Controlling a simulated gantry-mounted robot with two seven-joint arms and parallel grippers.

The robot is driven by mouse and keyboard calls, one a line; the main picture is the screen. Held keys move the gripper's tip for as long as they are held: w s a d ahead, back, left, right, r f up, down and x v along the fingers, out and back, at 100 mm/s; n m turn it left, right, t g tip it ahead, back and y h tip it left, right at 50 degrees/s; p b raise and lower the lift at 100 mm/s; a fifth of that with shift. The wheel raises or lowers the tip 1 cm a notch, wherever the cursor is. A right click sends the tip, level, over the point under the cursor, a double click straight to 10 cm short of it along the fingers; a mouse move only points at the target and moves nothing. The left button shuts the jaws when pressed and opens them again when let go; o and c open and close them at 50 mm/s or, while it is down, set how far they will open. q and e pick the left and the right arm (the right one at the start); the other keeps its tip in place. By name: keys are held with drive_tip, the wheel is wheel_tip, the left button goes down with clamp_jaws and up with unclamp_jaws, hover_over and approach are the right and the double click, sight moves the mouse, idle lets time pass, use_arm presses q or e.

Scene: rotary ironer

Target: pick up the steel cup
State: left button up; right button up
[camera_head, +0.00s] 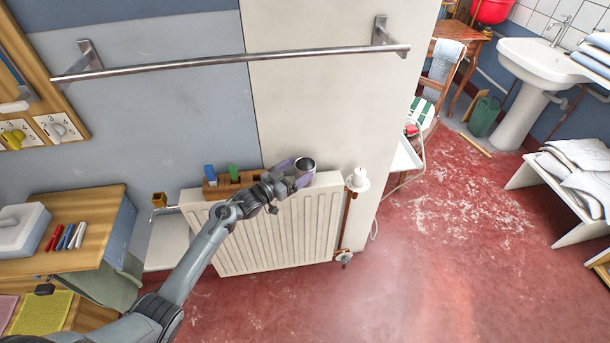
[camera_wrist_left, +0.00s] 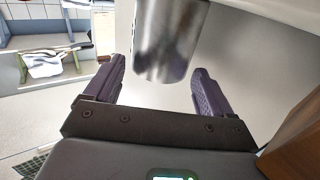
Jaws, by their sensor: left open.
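The steel cup (camera_head: 306,165) is on top of the white radiator (camera_head: 285,232) near its right end, in the head view. It shows large and shiny at the top of the left wrist view (camera_wrist_left: 168,40). My left gripper (camera_head: 290,169) is right at the cup, its purple fingers beside it. In the left wrist view the open fingers (camera_wrist_left: 158,68) lie either side of the cup's lower part, with a gap on both sides. I cannot tell how deep the cup sits between them. My right gripper is not in view.
A wooden block (camera_head: 228,184) with blue and green items stands on the radiator, left of the cup. A white valve (camera_head: 357,180) is at its right. A metal rail (camera_head: 235,62) crosses the wall above. Open red floor lies to the right.

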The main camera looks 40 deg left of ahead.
sight(312, 160)
use_arm(q)
drive_tip(key=w, duration=0.4)
drive_tip(key=shift+d, duration=0.3)
drive_tip(key=c, duration=0.8)
drive_tip(key=shift+r, duration=0.1)
